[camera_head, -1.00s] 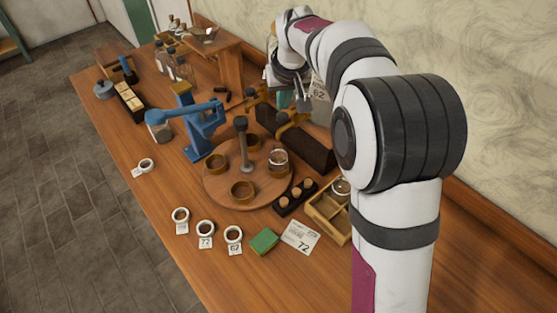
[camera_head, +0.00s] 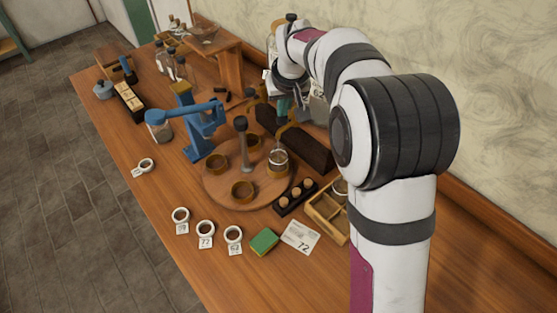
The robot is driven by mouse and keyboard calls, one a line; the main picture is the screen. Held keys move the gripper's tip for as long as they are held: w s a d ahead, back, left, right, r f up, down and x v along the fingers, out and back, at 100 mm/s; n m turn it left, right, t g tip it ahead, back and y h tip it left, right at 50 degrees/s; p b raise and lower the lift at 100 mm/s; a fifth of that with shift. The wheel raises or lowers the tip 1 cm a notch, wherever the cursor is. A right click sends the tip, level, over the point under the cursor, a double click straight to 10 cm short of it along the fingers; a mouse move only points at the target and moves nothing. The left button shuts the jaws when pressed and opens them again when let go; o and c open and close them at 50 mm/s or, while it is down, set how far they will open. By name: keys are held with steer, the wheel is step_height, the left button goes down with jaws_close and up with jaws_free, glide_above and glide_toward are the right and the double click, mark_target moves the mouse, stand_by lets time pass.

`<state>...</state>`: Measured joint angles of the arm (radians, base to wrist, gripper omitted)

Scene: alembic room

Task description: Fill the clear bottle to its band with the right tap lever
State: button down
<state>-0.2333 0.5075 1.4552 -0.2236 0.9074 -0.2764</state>
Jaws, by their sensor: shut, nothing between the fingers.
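The clear bottle (camera_head: 278,160) stands in a brass ring holder on the right side of the round wooden turntable (camera_head: 222,193). Its band and fill level are too small to tell. Behind it are brass taps over a dark beam (camera_head: 310,152); the right tap sits just above the bottle, partly hidden by my gripper. The left tap (camera_head: 257,95) is further back. My gripper (camera_head: 283,106) is shut and empty, close to the right tap. I cannot tell whether it touches the lever.
A blue lever press (camera_head: 203,125) stands left of the turntable. In front are white rings with number tags (camera_head: 205,230), a green block (camera_head: 264,241), a card (camera_head: 300,236), a dark cork rack (camera_head: 296,197) and a wooden compartment box (camera_head: 325,215). The left front table edge is clear.

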mark_target(282, 119)
steer(key=shift+f, duration=0.3)
steer(key=shift+s+f, duration=0.1)
steer(key=shift+f, duration=0.05)
stand_by(1.3)
stand_by(2.5)
steer(key=shift+r, duration=0.4)
stand_by(2.9)
step_height(282, 119, up, 7)
stand_by(0.5)
